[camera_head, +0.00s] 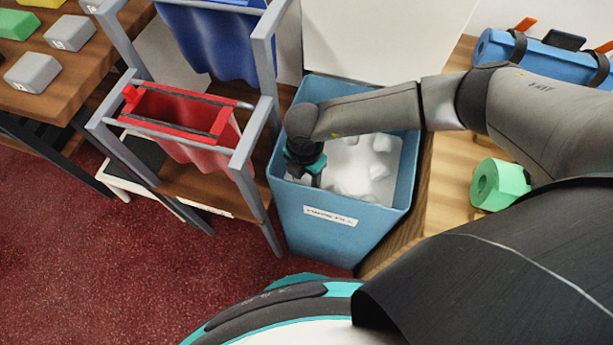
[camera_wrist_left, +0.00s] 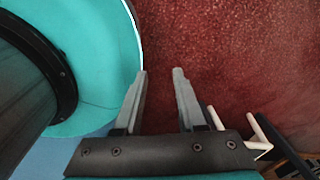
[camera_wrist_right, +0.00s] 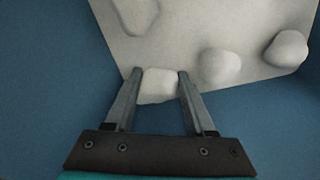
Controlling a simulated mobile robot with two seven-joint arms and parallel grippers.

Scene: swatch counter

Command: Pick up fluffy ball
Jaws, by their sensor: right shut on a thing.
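A blue bin (camera_head: 340,235) with a white label stands in the middle of the head view. Several white fluffy lumps (camera_head: 358,175) lie on its pale bottom. My right gripper (camera_head: 312,178) reaches down into the left part of the bin. In the right wrist view its fingers (camera_wrist_right: 157,80) are shut on a white fluffy ball (camera_wrist_right: 158,88) between their tips. Other white lumps (camera_wrist_right: 220,66) lie beyond it. My left gripper (camera_wrist_left: 162,75) shows only in the left wrist view. Its fingers are apart, with nothing between them, above the red floor.
A grey rack with a red cloth frame (camera_head: 180,115) and a blue cloth (camera_head: 225,45) stands left of the bin. A wooden shelf at right holds a green roll (camera_head: 498,184) and a blue roll (camera_head: 550,62). Bin walls surround my right gripper closely.

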